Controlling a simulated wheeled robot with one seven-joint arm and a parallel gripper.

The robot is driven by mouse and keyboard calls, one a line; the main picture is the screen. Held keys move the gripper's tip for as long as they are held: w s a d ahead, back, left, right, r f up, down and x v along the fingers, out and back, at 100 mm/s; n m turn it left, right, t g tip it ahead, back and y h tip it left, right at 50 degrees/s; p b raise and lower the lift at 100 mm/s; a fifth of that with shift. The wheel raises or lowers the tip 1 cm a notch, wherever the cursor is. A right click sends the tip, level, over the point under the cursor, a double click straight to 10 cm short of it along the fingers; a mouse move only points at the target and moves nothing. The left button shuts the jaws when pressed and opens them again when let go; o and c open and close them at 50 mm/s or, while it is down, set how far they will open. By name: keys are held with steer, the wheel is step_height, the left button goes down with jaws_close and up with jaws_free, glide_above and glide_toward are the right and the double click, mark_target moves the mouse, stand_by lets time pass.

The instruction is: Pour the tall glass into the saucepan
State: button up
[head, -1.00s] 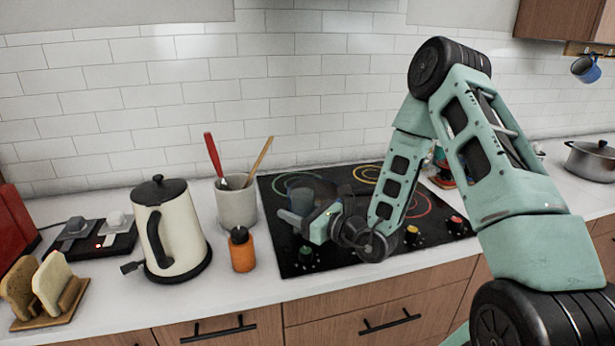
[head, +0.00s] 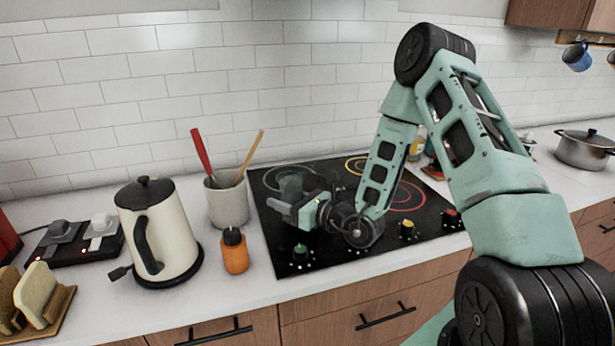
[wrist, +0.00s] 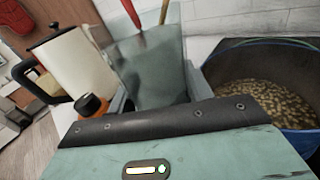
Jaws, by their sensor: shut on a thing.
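My gripper (wrist: 158,95) is shut on the tall glass (wrist: 150,72), a see-through grey tumbler between the two fingers in the wrist view. In the head view my gripper (head: 287,209) is over the left part of the cooktop, and the glass (head: 291,186) shows only faintly against the black. I cannot make out any contents in it or its exact tilt. A blue-rimmed round pan (wrist: 300,130), apparently the saucepan, is close to the right of the glass in the wrist view. It holds many small brownish pieces. I cannot make it out in the head view.
A black cooktop (head: 275,240) lies under my arm. To its left are a utensil crock (head: 228,206), an orange bottle (head: 235,255) and a cream kettle (head: 168,238). A lidded metal pot (head: 583,152) stands far right. Bare counter (head: 215,285) runs along the front.

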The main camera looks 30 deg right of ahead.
mark_target(288, 186)
steer(key=shift+w+d+r+m+p, duration=0.15)
steer(key=shift+r+m+p, duration=0.15)
steer(key=shift+m+p, duration=0.3)
steer(key=shift+d+r+m+g+p, duration=0.2)
steer(key=shift+r+m+g+p, duration=0.4)
steer(key=shift+p, duration=0.6)
steer(key=shift+w+d+r+m+p, duration=0.25)
steer(key=shift+m+p, duration=0.25)
steer(key=shift+p, duration=0.25)
steer(key=shift+w+d+r+m+p, duration=0.1)
steer(key=shift+r+m+p, duration=0.05)
steer(key=shift+m+p, duration=0.3)
steer(key=shift+w+d+f+m+g+p, duration=0.25)
steer(key=shift+f+m+g+p, duration=0.1)
steer(key=shift+m, duration=0.2)
steer(key=shift+r+m+g+p, duration=0.25)
steer(key=shift+r+m+p, duration=0.25)
steer(key=shift+m+p, duration=0.45)
steer(key=shift+s+a+f+m+g+y+p, duration=0.1)
steer(key=shift+f+m+g+y+p, duration=0.25)
steer(key=shift+m, duration=0.3)
steer(key=shift+s+a+f+m+g+y+p, duration=0.15)
steer(key=shift+m+g+p, duration=0.1)
steer(key=shift+m+p, duration=0.25)
